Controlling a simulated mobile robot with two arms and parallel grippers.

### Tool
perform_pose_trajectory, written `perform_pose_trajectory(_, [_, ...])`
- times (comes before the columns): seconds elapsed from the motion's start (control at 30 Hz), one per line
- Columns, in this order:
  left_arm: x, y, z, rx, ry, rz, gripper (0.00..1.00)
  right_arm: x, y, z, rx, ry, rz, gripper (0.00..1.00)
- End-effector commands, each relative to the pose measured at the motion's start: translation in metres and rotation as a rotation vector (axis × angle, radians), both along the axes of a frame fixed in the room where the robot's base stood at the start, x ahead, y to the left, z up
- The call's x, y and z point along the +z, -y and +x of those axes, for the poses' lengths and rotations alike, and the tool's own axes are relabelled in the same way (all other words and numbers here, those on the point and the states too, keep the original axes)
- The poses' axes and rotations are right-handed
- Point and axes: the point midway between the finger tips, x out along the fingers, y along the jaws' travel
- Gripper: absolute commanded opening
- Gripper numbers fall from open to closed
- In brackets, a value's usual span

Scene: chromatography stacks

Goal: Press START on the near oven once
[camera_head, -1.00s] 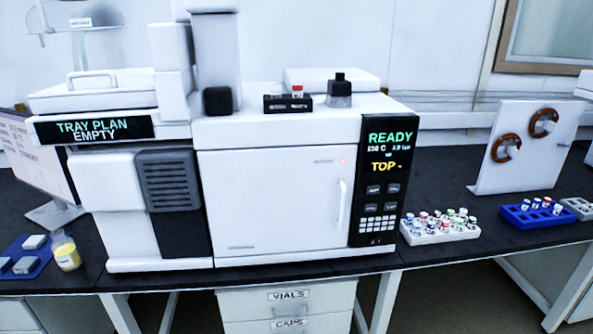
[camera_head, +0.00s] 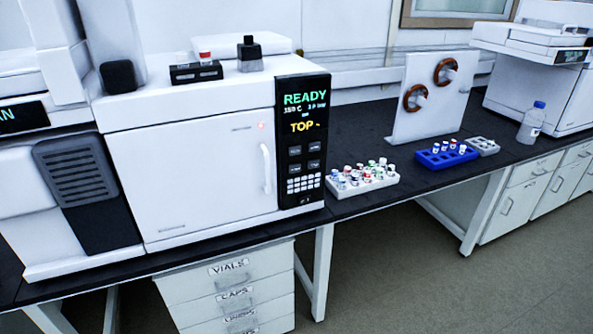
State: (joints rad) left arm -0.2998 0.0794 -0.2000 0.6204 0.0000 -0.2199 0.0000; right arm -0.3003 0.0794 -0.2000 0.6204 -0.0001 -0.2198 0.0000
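The near oven (camera_head: 190,165) is a white box with a closed door and a vertical handle on the dark bench. Its black control panel (camera_head: 302,140) at the right of the door reads READY in green and TOP in yellow. Several grey buttons and a light keypad (camera_head: 304,184) sit below the text. The button labels are too small to read, so I cannot tell which is START. A small red light glows at the door's upper right. Neither of my grippers is in view.
A white rack of vials (camera_head: 362,180) and a blue rack (camera_head: 446,156) stand on the bench (camera_head: 400,195) to the right. Behind are a white stand with brown coils (camera_head: 430,95), a bottle (camera_head: 531,122) and another machine (camera_head: 540,70). Drawers (camera_head: 225,290) are below; the floor at right is clear.

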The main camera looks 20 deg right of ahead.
Motion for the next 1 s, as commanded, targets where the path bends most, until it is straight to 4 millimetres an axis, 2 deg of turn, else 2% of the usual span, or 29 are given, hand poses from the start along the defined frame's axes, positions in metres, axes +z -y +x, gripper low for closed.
perform_pose_trajectory(0.03, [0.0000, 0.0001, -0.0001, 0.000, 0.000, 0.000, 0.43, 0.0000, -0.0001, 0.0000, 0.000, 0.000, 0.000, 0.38])
perform_pose_trajectory(0.2, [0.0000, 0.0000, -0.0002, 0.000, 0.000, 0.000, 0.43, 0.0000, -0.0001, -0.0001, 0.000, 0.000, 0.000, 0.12])
perform_pose_trajectory(0.3, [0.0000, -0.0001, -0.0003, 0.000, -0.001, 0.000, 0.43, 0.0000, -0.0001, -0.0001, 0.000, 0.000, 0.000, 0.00])
perform_pose_trajectory(1.0, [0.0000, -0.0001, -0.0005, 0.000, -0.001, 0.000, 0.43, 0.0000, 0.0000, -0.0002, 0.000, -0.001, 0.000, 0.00])
